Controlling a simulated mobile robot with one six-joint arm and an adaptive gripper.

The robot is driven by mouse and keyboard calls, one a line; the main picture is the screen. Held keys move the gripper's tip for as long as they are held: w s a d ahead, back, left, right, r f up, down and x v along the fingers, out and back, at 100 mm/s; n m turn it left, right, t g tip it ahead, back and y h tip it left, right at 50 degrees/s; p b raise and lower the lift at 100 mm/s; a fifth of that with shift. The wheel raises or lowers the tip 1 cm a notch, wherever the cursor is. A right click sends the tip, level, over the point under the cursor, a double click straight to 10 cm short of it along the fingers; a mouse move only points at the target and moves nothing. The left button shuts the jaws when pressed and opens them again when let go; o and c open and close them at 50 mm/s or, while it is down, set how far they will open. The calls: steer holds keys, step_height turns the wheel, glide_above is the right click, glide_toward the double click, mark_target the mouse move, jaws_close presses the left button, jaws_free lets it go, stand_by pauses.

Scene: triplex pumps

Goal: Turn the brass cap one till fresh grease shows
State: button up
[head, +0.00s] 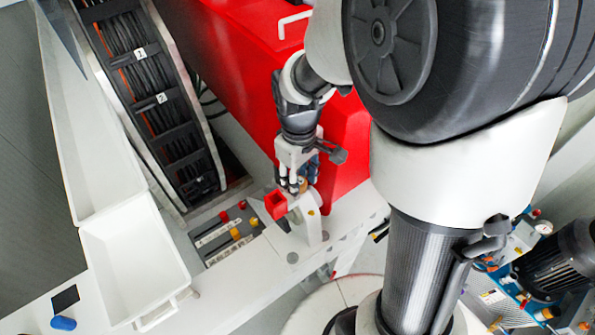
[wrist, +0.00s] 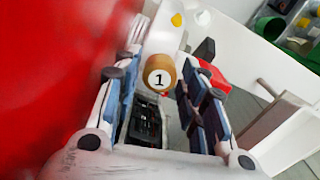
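The brass cap (wrist: 159,72), a round tan knob with a black 1 on a white disc, faces the camera in the wrist view. My gripper (wrist: 162,70) has one finger on each side of the cap, and the fingers look apart from it, though contact is hard to judge. In the head view my gripper (head: 293,184) points down at a white mount (head: 313,228) beside a red housing. Only a small brown part of the cap (head: 304,184) shows there, mostly hidden by the fingers. No fresh grease is visible.
A red square cup (head: 276,204) sits close beside my fingers. The large red housing (head: 335,145) stands right behind. A dark cable tray (head: 150,95), a panel with coloured handles (head: 226,234) and an empty white bin (head: 130,262) lie to the left.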

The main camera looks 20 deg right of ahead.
steer(key=shift+c, duration=0.6)
steer(key=c, duration=0.7)
steer(key=shift+m, duration=0.3)
steer(key=m, duration=0.3)
steer(key=shift+m+b, duration=0.3)
steer(key=shift+m, duration=1.7)
steer(key=o, duration=0.8)
